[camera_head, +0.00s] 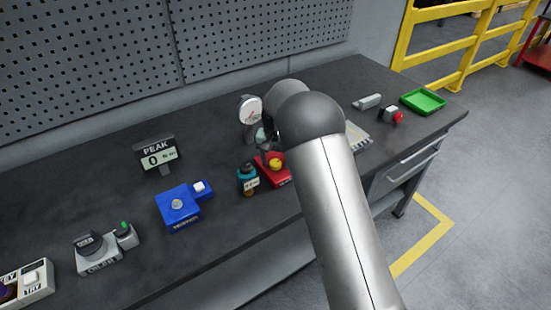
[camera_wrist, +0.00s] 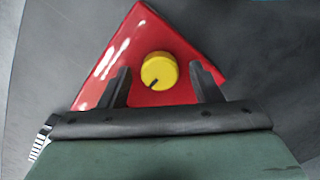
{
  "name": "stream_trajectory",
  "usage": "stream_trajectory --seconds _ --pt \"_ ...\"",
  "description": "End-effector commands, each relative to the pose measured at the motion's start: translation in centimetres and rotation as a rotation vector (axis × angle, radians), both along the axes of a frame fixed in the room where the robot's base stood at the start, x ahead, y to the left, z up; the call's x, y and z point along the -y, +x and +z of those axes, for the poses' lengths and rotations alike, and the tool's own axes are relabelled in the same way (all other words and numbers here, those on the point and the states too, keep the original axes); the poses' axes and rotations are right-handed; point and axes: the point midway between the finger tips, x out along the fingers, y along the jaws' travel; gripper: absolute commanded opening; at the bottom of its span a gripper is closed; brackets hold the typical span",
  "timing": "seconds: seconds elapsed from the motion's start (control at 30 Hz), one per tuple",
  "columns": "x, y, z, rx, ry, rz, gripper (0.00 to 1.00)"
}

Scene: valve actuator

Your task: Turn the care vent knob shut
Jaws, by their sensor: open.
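A yellow round knob (camera_wrist: 160,68) sits on top of a red box (camera_wrist: 172,28) in the wrist view. A short dark mark shows on the knob's lower left edge. My gripper (camera_wrist: 161,72) is open, its two dark fingers on either side of the knob with gaps, so it is not gripping it. In the head view the yellow knob (camera_head: 276,164) and red box (camera_head: 279,179) are near the middle of the bench. My arm hides most of the gripper there. I cannot read a label naming the vent, nor tell the exact height of the fingers.
Close left of the red box stands a teal and black item (camera_head: 247,177). A round gauge (camera_head: 250,109) stands behind. A blue block (camera_head: 178,207), a PEAK display (camera_head: 157,155) and a grey OILER unit (camera_head: 98,256) are further left. A green tray (camera_head: 423,101) lies far right.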

Motion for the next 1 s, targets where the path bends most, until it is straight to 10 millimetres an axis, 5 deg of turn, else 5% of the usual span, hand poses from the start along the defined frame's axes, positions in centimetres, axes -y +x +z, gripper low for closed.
stream_trajectory --seconds 0.13,0.3,0.67,1.0 --pt "0.00 0.00 0.00 0.000 0.000 0.000 0.58" --pt "0.00 0.00 0.02 0.000 0.000 0.000 0.13" --pt "0.04 0.03 -0.04 0.001 0.000 0.039 0.14" --pt "0.02 0.06 -0.17 0.002 0.002 0.260 0.14"
